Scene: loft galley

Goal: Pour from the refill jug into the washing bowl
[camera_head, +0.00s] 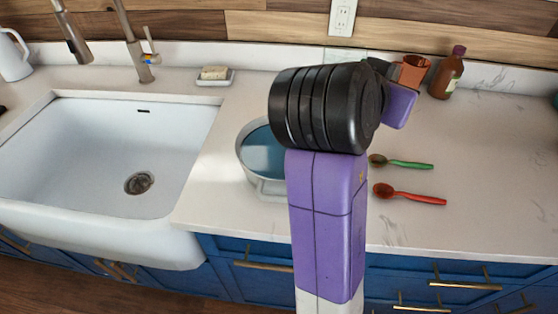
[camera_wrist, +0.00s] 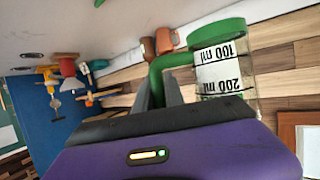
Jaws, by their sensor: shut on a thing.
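The washing bowl (camera_head: 247,172) stands on the counter right of the sink, grey-white with blue liquid inside. My arm covers its right side in the head view. The refill jug (camera_wrist: 222,65) shows in the wrist view, clear with a green rim and 100 ml and 200 ml marks that read upside down there. My gripper (camera_wrist: 160,92) is shut on the jug's green handle (camera_wrist: 170,64). The head view hides the jug and my fingers behind my arm. I cannot tell how far the jug is tilted, or its contents.
A green spoon (camera_head: 405,164) and a red spoon (camera_head: 412,195) lie right of my arm. A terracotta cup (camera_head: 413,70) and a brown bottle (camera_head: 448,73) stand at the back. The sink (camera_head: 75,150), faucet (camera_head: 134,45), soap dish (camera_head: 215,77) and white pitcher (camera_head: 12,57) are left.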

